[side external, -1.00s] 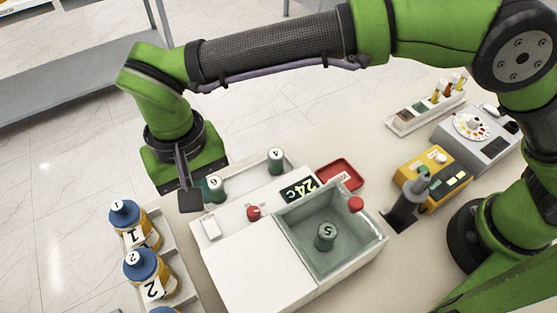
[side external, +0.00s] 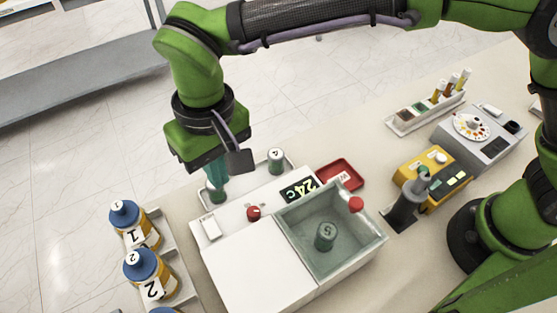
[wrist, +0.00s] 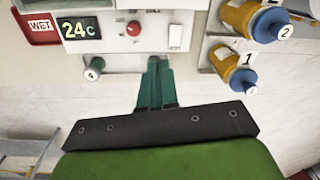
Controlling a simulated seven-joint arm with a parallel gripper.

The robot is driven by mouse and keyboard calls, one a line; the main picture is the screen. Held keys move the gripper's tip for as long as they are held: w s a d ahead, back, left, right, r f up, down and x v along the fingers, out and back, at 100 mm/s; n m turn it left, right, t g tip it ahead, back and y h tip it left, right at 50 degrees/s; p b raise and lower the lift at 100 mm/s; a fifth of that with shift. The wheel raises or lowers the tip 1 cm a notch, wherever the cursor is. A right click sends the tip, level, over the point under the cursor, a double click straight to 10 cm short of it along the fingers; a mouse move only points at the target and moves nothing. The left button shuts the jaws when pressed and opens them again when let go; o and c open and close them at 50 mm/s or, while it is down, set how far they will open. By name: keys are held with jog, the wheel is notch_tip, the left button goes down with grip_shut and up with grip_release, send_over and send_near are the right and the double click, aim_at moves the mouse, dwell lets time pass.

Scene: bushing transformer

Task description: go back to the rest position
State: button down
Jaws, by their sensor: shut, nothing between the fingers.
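My gripper (side external: 216,178) points down above the left end of a white tray (side external: 241,179) behind the water bath. Its teal fingers are together and empty; they also show in the wrist view (wrist: 154,64). A dark green bottle (side external: 217,196) is just below the fingertips, mostly hidden by them; I cannot tell whether they touch. Green bottle 4 (side external: 276,160) stands upright at the tray's right end and also shows in the wrist view (wrist: 96,66). Bottle 5 (side external: 325,236) stands inside the open bath basin (side external: 353,258).
The bath has a 24c display (side external: 299,190) and a white lid (side external: 255,268). A red WET tray (side external: 341,174) is beside it. Blue-capped bottles 1 (side external: 126,216) and 2 (side external: 142,268) stand at left. A yellow device (side external: 434,175) and a vial rack (side external: 426,112) are at right.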

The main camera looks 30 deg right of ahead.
jog(key=w+d+r+m+t+y, duration=0.1)
jog(key=d+r, duration=0.2)
jog(key=d, duration=0.6)
jog(key=d+r+t+y, duration=0.1)
jog(key=d+r, duration=0.2)
jog(key=d, duration=0.6)
jog(key=s+d+r+m+t, duration=0.1)
jog(key=s+d+m+t, duration=0.25)
jog(key=d, duration=0.65)
jog(key=s+d+r+m+t, duration=0.15)
jog(key=s+d, duration=0.25)
jog(key=d, duration=0.5)
jog(key=n+g, duration=0.8)
jog(key=n, duration=1.4)
send_over(213, 235)
jog(key=w+d, duration=0.1)
jog(key=d, duration=0.3)
jog(key=w+d+x, duration=0.1)
jog(key=d+x, duration=0.1)
jog(key=x, duration=0.5)
jog(key=shift+y, duration=0.4)
jog(key=x, duration=1.4)
jog(key=shift+d+f, duration=0.1)
jog(key=shift+d, duration=0.25)
